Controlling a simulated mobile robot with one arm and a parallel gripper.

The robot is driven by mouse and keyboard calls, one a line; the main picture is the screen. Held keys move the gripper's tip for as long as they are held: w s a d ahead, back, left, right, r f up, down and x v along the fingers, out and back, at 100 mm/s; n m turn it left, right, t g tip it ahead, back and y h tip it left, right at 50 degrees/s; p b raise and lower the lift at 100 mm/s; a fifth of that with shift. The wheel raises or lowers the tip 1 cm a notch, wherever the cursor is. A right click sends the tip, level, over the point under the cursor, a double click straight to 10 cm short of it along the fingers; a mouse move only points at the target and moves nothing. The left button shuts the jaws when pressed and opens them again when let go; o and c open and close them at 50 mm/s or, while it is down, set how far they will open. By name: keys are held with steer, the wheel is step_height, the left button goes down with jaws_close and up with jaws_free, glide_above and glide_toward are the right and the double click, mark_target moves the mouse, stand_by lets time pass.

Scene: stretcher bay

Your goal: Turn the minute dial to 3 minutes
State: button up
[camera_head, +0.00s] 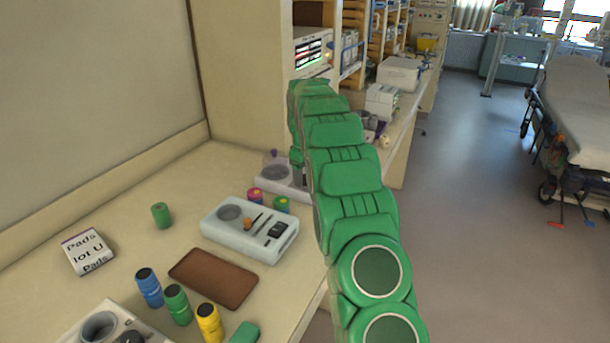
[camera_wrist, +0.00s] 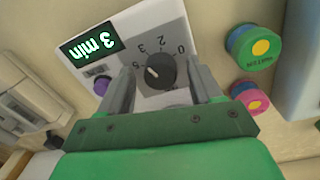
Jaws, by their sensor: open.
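The minute dial (camera_wrist: 163,70) is a black round knob with a white pointer mark, on a grey scale printed with numbers. Exactly where the mark points is hard to tell. The white unit (camera_wrist: 150,20) carrying it has a lit display (camera_wrist: 92,46) reading "3 min", upside down here, and a purple button (camera_wrist: 101,85). My gripper (camera_wrist: 160,72) is open, with one finger on each side of the dial; whether they touch it is unclear. In the head view the unit (camera_head: 265,183) is partly hidden behind my arm.
A green jar (camera_wrist: 253,46) and a pink jar (camera_wrist: 249,97) stand close beside the unit. A pale blue device (camera_head: 250,247) lies nearer on the counter. A brown pad (camera_head: 213,278), a pads box (camera_head: 88,252) and several coloured bottles are in front.

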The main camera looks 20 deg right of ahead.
mark_target(304, 177)
step_height(304, 177, up, 7)
steer(key=shift+a+r, duration=0.15)
steer(key=shift+s+r, duration=0.1)
steer(key=shift+r, duration=0.15)
stand_by(0.4)
